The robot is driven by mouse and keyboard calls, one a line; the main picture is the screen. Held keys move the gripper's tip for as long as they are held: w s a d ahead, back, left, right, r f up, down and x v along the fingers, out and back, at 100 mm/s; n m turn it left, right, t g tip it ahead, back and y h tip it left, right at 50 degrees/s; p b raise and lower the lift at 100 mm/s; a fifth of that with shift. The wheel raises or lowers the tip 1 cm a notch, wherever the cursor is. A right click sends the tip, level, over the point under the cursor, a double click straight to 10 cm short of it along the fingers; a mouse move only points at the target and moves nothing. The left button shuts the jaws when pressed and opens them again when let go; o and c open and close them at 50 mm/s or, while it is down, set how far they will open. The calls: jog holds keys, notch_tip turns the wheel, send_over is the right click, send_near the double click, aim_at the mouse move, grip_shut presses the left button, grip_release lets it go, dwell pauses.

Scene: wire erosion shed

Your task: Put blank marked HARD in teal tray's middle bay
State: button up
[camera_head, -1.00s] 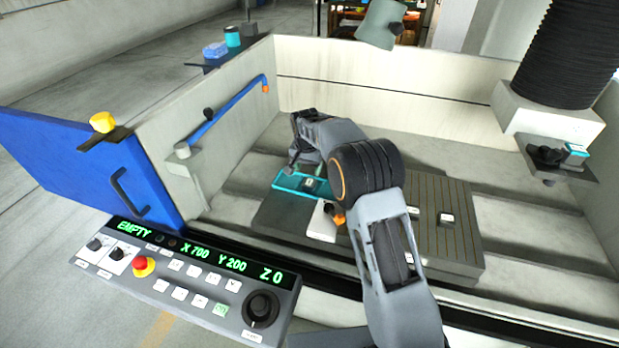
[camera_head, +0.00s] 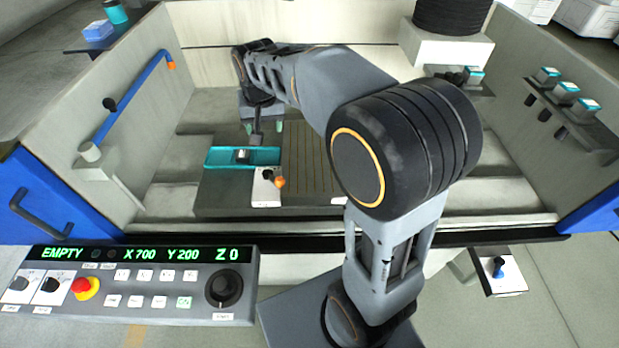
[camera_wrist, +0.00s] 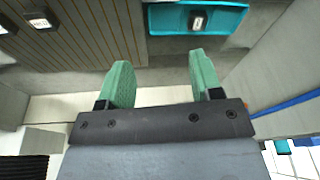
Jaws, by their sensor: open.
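The teal tray (camera_head: 215,156) lies at the left of the dark worktable, with a small blank (camera_head: 242,155) in its middle part. In the wrist view the tray (camera_wrist: 222,18) is at the top, with that pale-faced blank (camera_wrist: 198,20) in it; its marking is unreadable. Another blank (camera_wrist: 38,23) sits on the grooved plate at the top left, its label too small to read surely. My gripper (camera_head: 261,127) is open above and behind the tray. In the wrist view its green fingers (camera_wrist: 160,68) are apart with nothing between them. My arm hides much of the plate in the head view.
The control panel (camera_head: 130,283) is at the front left. Tank walls enclose the worktable. A blue bar (camera_head: 132,97) runs along the left wall, and a black bellows column (camera_head: 452,15) stands at the back right.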

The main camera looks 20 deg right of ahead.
jog(key=s+d+f+n, duration=0.1)
jog(key=s+d, duration=0.1)
jog(key=s, duration=0.7)
jog(key=s+d+f+n+t, duration=0.1)
jog(key=s+d, duration=0.1)
jog(key=s, duration=0.7)
jog(key=shift+f+n, duration=0.3)
jog(key=shift+f, duration=0.1)
